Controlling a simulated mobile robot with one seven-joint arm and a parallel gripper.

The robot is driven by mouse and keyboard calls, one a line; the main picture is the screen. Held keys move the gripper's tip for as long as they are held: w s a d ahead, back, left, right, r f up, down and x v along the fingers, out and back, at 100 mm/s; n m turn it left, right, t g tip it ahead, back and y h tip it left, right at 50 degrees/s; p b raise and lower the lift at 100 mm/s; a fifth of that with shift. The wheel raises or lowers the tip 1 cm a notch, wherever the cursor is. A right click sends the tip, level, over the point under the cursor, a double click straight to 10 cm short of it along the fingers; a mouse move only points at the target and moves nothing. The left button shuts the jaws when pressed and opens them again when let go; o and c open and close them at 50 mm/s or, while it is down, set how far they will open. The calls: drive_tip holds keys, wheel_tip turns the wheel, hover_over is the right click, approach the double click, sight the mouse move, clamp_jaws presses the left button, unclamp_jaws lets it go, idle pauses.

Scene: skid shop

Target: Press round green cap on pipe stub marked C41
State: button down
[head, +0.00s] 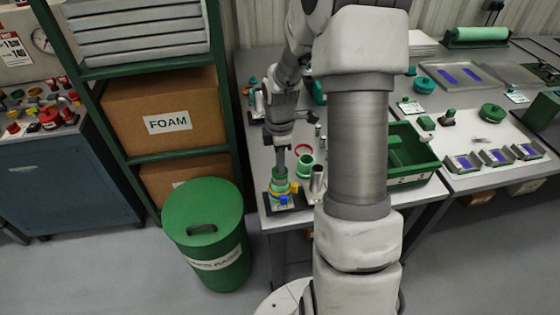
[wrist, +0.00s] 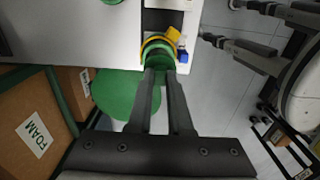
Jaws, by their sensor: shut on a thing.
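My gripper (head: 281,164) points down over the front left corner of the bench, its fingers shut on a round green cap (head: 279,174). In the wrist view the fingertips (wrist: 162,72) pinch the green cap (wrist: 158,61) at its near edge. Directly under the cap is a pipe fitting (head: 281,188) with a yellow band and a blue part, on a dark base with a pale label. The yellow band (wrist: 171,34) also shows in the wrist view. The cap looks at or on the fitting's top; I cannot tell how far it is seated. No C41 marking is legible.
A metal tube (head: 316,180), a green-rimmed piece (head: 305,165) and a red ring (head: 303,149) stand close right of the fitting. A green bin (head: 410,150) lies further right. A green lidded barrel (head: 205,225) stands on the floor left of the bench, before the shelf.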

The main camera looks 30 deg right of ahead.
drive_tip(key=shift+f, duration=0.4)
idle(0.7)
drive_tip(key=shift+c, duration=1.8)
unclamp_jaws()
drive_tip(key=shift+r+p, duration=3.35)
drive_tip(key=shift+r, duration=0.7)
clamp_jaws()
